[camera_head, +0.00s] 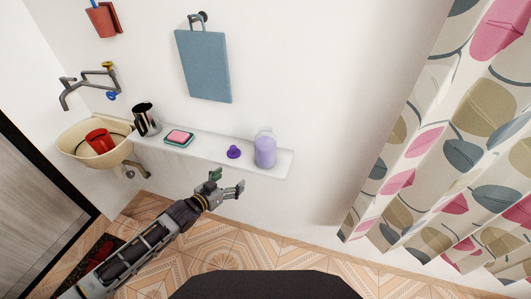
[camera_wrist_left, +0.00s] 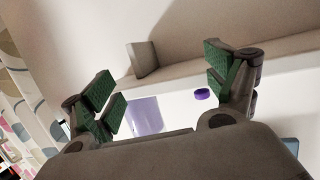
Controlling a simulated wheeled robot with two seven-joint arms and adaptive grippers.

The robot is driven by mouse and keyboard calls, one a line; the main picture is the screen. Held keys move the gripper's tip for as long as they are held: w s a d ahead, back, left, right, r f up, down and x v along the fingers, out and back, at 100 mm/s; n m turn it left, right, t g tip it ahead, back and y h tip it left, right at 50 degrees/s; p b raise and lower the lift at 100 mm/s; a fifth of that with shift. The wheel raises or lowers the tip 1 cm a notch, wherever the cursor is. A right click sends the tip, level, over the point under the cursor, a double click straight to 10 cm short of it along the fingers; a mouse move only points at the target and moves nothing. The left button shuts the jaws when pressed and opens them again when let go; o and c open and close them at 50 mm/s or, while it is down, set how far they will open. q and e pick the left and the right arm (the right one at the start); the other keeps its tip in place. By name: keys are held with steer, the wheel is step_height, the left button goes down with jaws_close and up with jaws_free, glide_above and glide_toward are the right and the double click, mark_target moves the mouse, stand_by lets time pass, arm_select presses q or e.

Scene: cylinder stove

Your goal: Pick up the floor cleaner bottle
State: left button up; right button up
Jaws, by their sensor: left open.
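A pale lavender, see-through bottle (camera_head: 265,150), which I take as the floor cleaner, stands upright at the right end of the white wall shelf. It has a clear top. A small purple object (camera_head: 233,152) is on the shelf just left of it. My left gripper (camera_head: 227,182) is open and empty in front of the shelf, below and left of the bottle and apart from it. In the left wrist view, a lavender shape (camera_wrist_left: 146,115), likely the bottle, shows between the open fingers (camera_wrist_left: 163,82), partly hidden by my gripper body. The purple object (camera_wrist_left: 202,94) shows near the right finger.
The shelf (camera_head: 205,151) also holds a pink sponge on a green dish (camera_head: 179,138) and a metal jug (camera_head: 146,119). A basin (camera_head: 88,151) with a red mug (camera_head: 98,138) is at left. A patterned curtain (camera_head: 455,130) hangs at right. Wall right of the bottle is bare.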

arm_select(q)
steer(key=shift+d+r+m+h, duration=0.15)
steer(key=shift+d+r+h, duration=0.15)
steer(key=shift+r, duration=0.4)
steer(key=shift+d+r+m+h, duration=0.15)
steer(key=shift+r+h, duration=0.15)
steer(key=shift+r, duration=0.35)
step_height(320, 180, up, 9)
steer(key=s+d+m+h+b, duration=0.1)
steer(key=s+d+m+h, duration=0.1)
steer(key=h, duration=0.2)
steer(key=shift+s+d+f, duration=0.2)
steer(key=shift+s, duration=0.15)
arm_select(e)
steer(key=shift+s+d+f, duration=0.3)
steer(key=shift+s+f, duration=0.15)
steer(key=shift+f, duration=0.25)
steer(key=shift+w, duration=0.3)
arm_select(q)
steer(key=shift+w+d, duration=0.1)
arm_select(e)
steer(key=shift+w, duration=0.1)
